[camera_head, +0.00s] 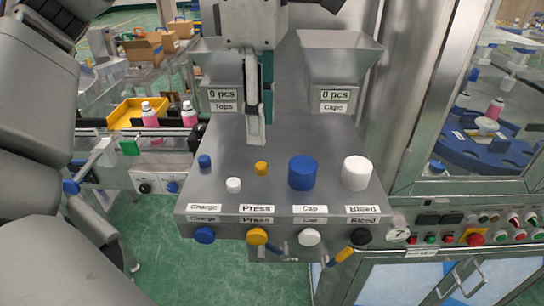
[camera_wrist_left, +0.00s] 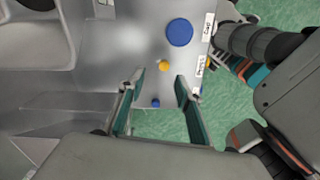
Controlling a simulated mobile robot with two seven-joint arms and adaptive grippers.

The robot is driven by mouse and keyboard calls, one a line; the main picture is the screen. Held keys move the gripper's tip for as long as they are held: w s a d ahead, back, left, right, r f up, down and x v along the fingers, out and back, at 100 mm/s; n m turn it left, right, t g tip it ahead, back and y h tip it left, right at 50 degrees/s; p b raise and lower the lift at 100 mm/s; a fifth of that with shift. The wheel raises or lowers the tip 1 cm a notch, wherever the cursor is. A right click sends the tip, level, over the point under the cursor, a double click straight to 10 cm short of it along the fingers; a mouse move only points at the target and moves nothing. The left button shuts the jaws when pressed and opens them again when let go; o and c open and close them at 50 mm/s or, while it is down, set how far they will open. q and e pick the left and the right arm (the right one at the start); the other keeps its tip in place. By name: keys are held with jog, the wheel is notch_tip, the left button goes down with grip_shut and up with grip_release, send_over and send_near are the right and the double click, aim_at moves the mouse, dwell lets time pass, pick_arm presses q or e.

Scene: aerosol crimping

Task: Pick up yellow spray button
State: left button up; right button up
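The yellow spray button (camera_head: 261,168) stands on the grey metal panel, behind the "Press" label. My left gripper (camera_head: 260,124) hangs from above, behind the button and apart from it. In the left wrist view the gripper (camera_wrist_left: 160,79) is open, with two teal-lined fingers spread and nothing between them. There the yellow button (camera_wrist_left: 164,65) shows just beyond the fingertips, roughly centred on the gap. I cannot make out my right gripper in either view.
A small blue button (camera_head: 204,161), a small white button (camera_head: 233,185), a large blue cap (camera_head: 302,173) and a large white cap (camera_head: 356,173) stand nearby. Two metal hoppers (camera_head: 340,52) rise at the back. Coloured knobs line the panel's front edge.

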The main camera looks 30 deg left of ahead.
aim_at(263, 172)
pick_arm(q)
jog(key=shift+s+f, duration=0.25)
jog(key=shift+f, duration=0.7)
jog(key=f, duration=0.5)
jog(key=shift+s+d+b, duration=0.15)
jog(key=shift+d+b, duration=0.15)
jog(key=c, duration=0.7)
